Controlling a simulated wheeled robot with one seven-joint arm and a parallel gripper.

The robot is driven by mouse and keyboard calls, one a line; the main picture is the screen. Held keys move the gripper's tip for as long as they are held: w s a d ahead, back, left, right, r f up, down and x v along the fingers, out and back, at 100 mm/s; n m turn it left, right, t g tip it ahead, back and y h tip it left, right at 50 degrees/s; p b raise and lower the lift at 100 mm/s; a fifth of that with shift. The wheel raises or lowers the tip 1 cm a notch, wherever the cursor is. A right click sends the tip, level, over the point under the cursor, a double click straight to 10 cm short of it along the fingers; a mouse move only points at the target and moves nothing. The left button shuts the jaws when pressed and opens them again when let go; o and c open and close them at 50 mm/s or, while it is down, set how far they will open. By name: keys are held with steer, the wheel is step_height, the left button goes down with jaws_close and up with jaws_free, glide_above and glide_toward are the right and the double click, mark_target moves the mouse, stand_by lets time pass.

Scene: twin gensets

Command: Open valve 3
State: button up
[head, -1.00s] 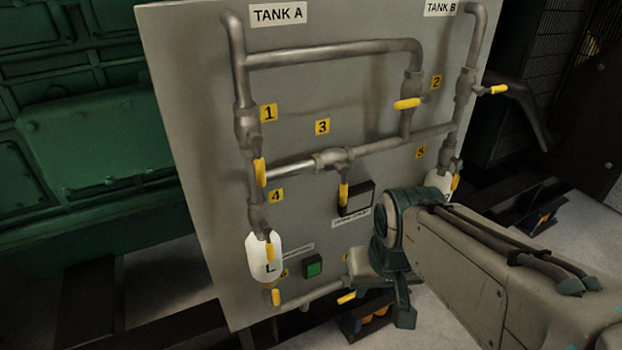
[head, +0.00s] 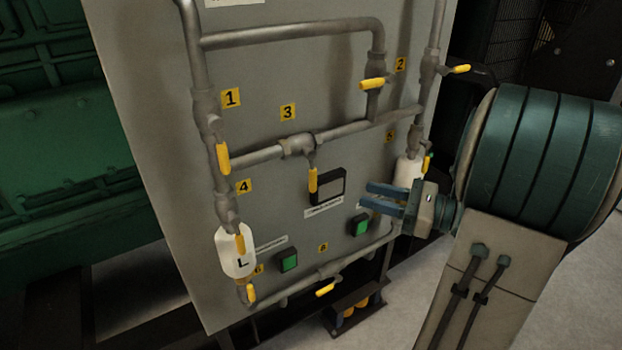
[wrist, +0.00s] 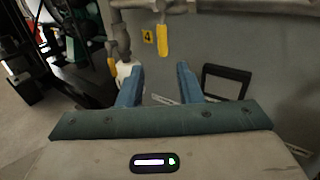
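Valve 3 (head: 298,147) sits on the middle horizontal pipe, below the yellow label 3 (head: 288,112). Its yellow handle (head: 312,180) hangs straight down, across the pipe. In the wrist view this handle (wrist: 163,40) shows just beyond and between the fingertips, right of label 4 (wrist: 148,36). My gripper (head: 366,195) is in front of the panel, right of the handle and apart from it, with blue fingers pointing left in the head view. In the wrist view the gripper (wrist: 159,68) is open, with nothing between its fingers.
A dark-framed display (head: 328,187) is just right of the handle. Green buttons (head: 289,261) sit lower on the panel (head: 180,200). Other yellow-handled valves, such as valve 1 (head: 223,159) and valve 2 (head: 372,84), surround it. A white bottle marked L (head: 236,252) hangs at left.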

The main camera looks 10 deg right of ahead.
mark_target(312, 178)
steer(key=p+x, duration=0.1)
steer(key=x, duration=1.2)
steer(key=shift+w+a+r, duration=0.15)
steer(key=shift+w+a, duration=0.05)
steer(key=shift+w, duration=0.1)
jaws_close()
